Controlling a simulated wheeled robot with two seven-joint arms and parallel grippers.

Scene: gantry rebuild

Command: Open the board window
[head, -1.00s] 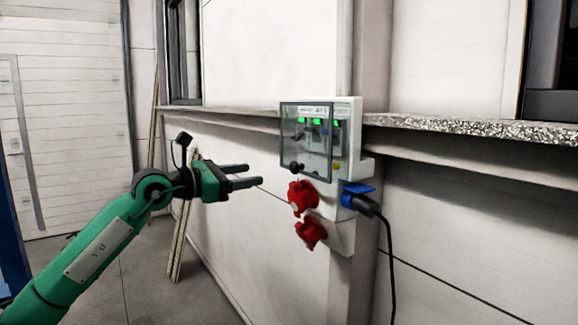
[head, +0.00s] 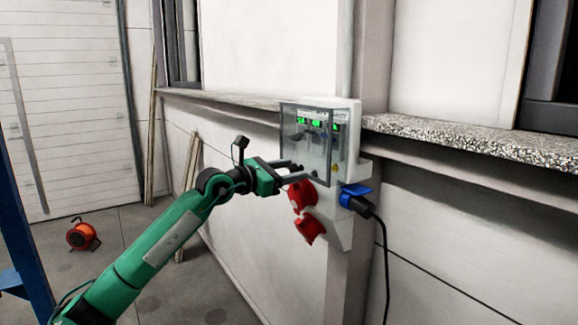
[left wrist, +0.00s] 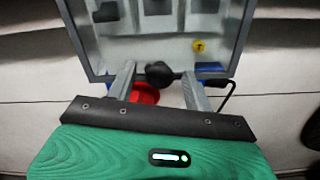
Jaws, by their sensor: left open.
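The board is a white electrical box on the wall (head: 352,120). Its clear window (head: 305,150) is closed over breakers with green lights. In the left wrist view the window (left wrist: 160,50) fills the top, and a dark knob (left wrist: 159,73) at its lower edge lies between my fingertips. My left gripper (head: 296,171) is open at the window's lower edge; it also shows in the left wrist view (left wrist: 160,88). Whether the fingers touch the knob I cannot tell. In the head view the knob is hidden by the gripper. My right gripper is not in view.
Red sockets (head: 306,212) sit just below the gripper. A blue plug (head: 354,195) with a hanging black cable (head: 385,260) is at the right. A stone ledge (head: 480,138) runs along the wall. An orange cable reel (head: 83,235) is on the floor at left.

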